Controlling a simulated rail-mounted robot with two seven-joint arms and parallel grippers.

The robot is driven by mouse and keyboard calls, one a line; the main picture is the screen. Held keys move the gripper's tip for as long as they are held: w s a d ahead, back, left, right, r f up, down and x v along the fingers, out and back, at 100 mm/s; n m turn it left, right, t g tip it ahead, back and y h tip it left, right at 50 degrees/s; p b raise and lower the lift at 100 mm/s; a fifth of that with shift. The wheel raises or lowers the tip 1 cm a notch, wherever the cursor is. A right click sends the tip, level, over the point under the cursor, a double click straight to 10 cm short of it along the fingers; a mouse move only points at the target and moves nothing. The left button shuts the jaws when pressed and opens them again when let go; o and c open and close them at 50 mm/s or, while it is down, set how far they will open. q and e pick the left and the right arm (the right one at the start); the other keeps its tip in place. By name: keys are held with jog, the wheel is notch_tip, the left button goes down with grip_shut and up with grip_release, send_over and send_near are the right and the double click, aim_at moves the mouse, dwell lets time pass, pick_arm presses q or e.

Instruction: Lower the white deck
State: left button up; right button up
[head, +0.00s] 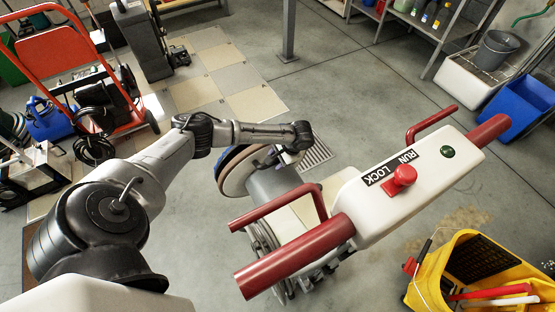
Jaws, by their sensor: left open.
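A floor buffer stands in the middle of the head view. Its white control housing (425,180) has red grips at both ends, a red knob (404,175) beside the words RUN and LOCK, and a green button (447,152). Lower on the buffer, a round head with a pale rim (226,180) appears tilted up on edge, partly hidden by my left forearm. I cannot tell for sure which white part is the deck. My left gripper (299,138) is at the end of the left arm, open, by the round head's upper right side; its fingertips are hard to make out. My right gripper is out of view.
A yellow bucket (425,283) stands at the lower right. A red cart (60,55) and a blue container (46,118) are at the left. A blue bin (525,100) and shelving are at the upper right. The grey floor (365,100) beyond the buffer is clear.

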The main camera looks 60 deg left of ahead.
pick_arm(q)
grip_shut()
dwell(0.5)
